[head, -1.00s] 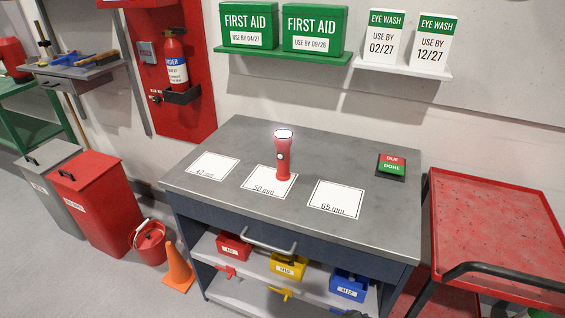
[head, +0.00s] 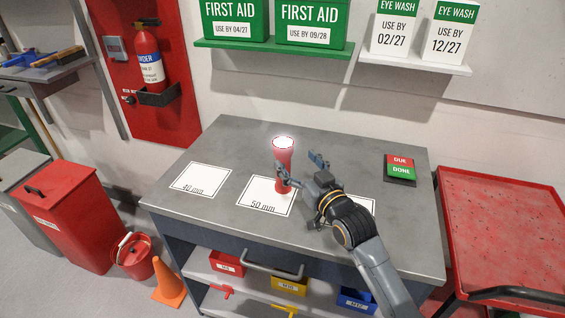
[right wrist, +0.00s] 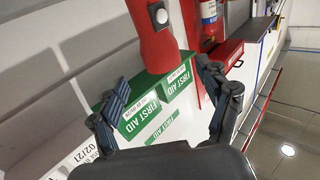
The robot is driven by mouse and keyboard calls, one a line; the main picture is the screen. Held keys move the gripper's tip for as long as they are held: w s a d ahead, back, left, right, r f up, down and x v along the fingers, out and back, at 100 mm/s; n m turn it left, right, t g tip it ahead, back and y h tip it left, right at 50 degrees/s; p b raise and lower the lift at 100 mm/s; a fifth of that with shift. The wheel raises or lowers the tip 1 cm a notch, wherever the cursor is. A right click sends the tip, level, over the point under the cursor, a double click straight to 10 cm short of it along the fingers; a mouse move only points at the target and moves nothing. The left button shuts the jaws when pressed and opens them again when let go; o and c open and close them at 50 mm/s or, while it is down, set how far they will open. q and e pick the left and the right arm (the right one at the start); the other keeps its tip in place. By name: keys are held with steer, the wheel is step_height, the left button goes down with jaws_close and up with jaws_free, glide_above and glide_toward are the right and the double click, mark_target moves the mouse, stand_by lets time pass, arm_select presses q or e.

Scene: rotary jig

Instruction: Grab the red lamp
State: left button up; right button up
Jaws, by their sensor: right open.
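The red lamp (head: 283,160) is a red torch with a lit white top. It stands upright on the 50 mm card (head: 262,200) on the grey bench. My right gripper (head: 302,170) is open just to the right of the lamp in the head view, with one finger overlapping the lamp's lower body. In the right wrist view the lamp (right wrist: 152,38) shows beyond and between the open fingers (right wrist: 160,95), with a round button on its side. I cannot tell whether a finger touches it. My left gripper is not in view.
The 40 mm card (head: 200,179) lies left of the lamp; my arm partly covers another card on the right. A DUE/DONE panel (head: 399,168) sits at the bench's right. A red cart (head: 500,225) stands right of the bench, with first aid boxes (head: 310,22) on a shelf above.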

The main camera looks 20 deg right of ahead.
mark_target(288, 153)
steer(key=shift+w+a+f, duration=0.1)
steer(key=shift+w+a, duration=0.05)
steer(key=shift+w, duration=0.7)
steer(key=shift+w+a, duration=0.15)
steer(key=shift+w, duration=0.7)
steer(key=w, duration=0.1)
steer(key=w+p, duration=0.1)
steer(key=w, duration=0.1)
steer(key=shift+w+a+f, duration=0.15)
steer(key=shift+w+a, duration=0.1)
steer(key=shift+a, duration=0.15)
steer(key=shift+w, duration=0.25)
steer(key=shift+s, duration=0.1)
steer(key=shift+c, duration=0.5)
steer(key=c, duration=1.5)
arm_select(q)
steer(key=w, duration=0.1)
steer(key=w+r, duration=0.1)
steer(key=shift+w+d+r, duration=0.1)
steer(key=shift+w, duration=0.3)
arm_select(e)
jaws_close()
